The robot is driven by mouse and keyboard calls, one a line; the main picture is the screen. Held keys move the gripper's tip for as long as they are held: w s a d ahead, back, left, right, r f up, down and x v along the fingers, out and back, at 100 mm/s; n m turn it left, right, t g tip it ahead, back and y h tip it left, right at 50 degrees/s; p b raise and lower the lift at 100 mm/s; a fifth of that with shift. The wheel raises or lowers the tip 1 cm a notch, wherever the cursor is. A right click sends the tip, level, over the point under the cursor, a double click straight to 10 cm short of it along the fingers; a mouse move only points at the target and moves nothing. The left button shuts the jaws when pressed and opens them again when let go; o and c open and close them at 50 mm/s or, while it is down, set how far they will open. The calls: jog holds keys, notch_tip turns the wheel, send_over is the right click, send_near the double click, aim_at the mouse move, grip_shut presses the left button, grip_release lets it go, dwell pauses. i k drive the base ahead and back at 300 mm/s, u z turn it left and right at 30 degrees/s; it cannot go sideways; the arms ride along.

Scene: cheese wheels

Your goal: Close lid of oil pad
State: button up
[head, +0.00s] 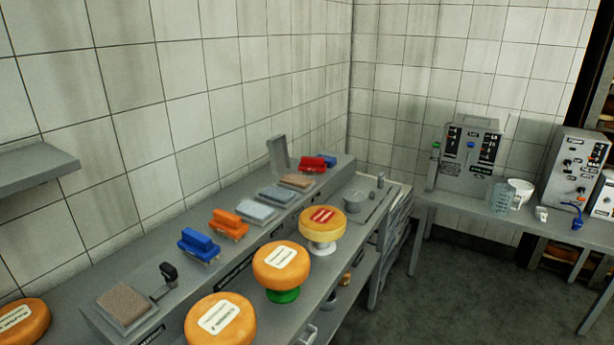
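A grey lid (278,152) stands upright and open near the far end of the raised grey shelf. A pad with a tan top (297,182) lies in front of it; I cannot tell for certain that this is the oil pad. Two flat grey pads or closed lids (277,194) and (256,212) lie nearer along the shelf. A brown textured pad (125,302) is at the near end. The labels on the shelf front are too small to read. My gripper is not in view.
Blue (198,244), orange (228,223) and red (312,163) blocks sit along the shelf. Several cheese wheels stand on the lower counter, one on a green stand (283,295). A side table (456,204) with machines and a jug (501,196) is right. The floor (470,290) between is clear.

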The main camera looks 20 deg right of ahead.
aim_at(278, 146)
jog(key=z, duration=0.15)
jog(key=i, duration=0.2)
jog(key=u, duration=0.1)
jog(key=k, duration=0.55)
jog(key=z, duration=1.6)
jog(key=i, duration=1.25)
